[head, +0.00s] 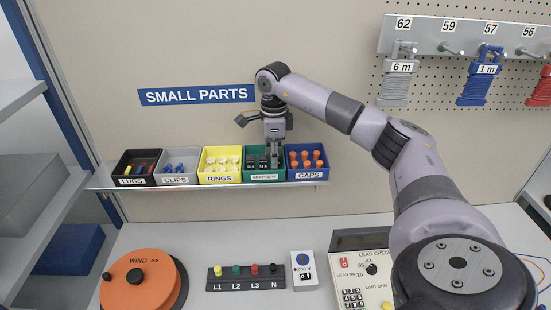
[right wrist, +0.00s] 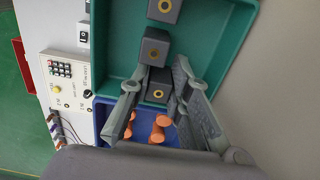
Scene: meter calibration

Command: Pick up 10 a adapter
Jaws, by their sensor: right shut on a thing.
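The green bin (head: 264,177) on the wall shelf holds dark adapter blocks. Two of them (head: 257,163) show left of my right gripper (head: 275,155), with labels too small to read surely. In the right wrist view the adapters are dark blocks with yellow rings, in a row along the green bin (right wrist: 225,40). My right gripper (right wrist: 160,88) is shut on the end adapter (right wrist: 158,88), nearest the blue bin, with a finger on either side. This adapter is still inside the bin and is mostly hidden in the head view. My left gripper is not in view.
The blue CAPS bin (head: 307,174) with orange caps is directly right of the green bin; the yellow RINGS bin (head: 220,179) is left. Below stand an orange winder (head: 145,285), a terminal strip (head: 245,277) and a lead checker (head: 362,275).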

